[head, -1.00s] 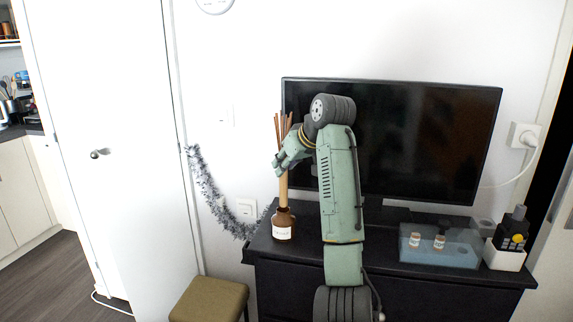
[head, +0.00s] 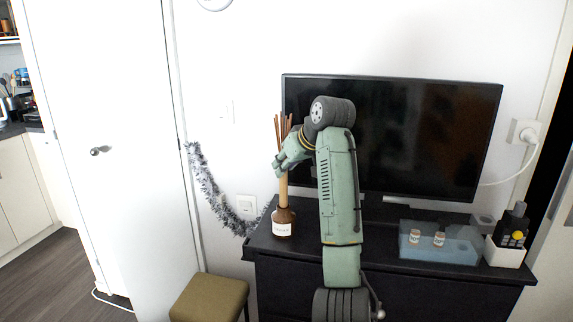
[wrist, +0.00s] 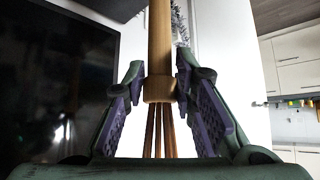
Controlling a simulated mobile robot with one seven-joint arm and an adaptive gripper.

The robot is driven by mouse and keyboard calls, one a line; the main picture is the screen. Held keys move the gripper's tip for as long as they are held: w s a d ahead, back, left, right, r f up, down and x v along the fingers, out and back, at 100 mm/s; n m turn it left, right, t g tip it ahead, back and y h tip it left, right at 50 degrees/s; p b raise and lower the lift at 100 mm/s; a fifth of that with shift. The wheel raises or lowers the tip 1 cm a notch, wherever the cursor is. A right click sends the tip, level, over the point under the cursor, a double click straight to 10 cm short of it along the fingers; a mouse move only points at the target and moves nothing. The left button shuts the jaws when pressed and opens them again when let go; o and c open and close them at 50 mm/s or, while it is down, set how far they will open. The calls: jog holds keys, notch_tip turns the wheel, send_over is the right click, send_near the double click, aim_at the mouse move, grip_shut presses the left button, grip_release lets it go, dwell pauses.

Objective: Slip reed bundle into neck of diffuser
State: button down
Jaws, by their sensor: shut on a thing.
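The reed bundle (head: 284,188) is a tan cylinder with thin brown reeds fanning out of its top. It stands nearly upright. My gripper (head: 280,164) is shut on its upper part, just below the reeds. In the wrist view the bundle (wrist: 160,50) sits between the two finger pads of my gripper (wrist: 160,90). The diffuser (head: 282,225) is a brown bottle with a white label on the left end of the dark dresser. The bundle's lower end meets the bottle's neck in the head view. How deep it sits inside I cannot tell.
A television (head: 430,140) stands behind my arm on the dresser (head: 400,295). A blue translucent tray (head: 440,252) with small jars and a white holder (head: 504,254) are at the right. Silver tinsel (head: 205,185) hangs on the wall at left. An olive stool (head: 208,298) stands front left.

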jog(key=shift+f+b, duration=1.7)
jog(key=shift+f, duration=2.25)
jog(key=c, duration=1.2)
grip_release()
jog(key=shift+c, duration=0.2)
send_near(286, 192)
jog(key=v, duration=0.2)
jog(key=shift+s+d+r, duration=0.1)
jog(key=shift+s+r, duration=0.1)
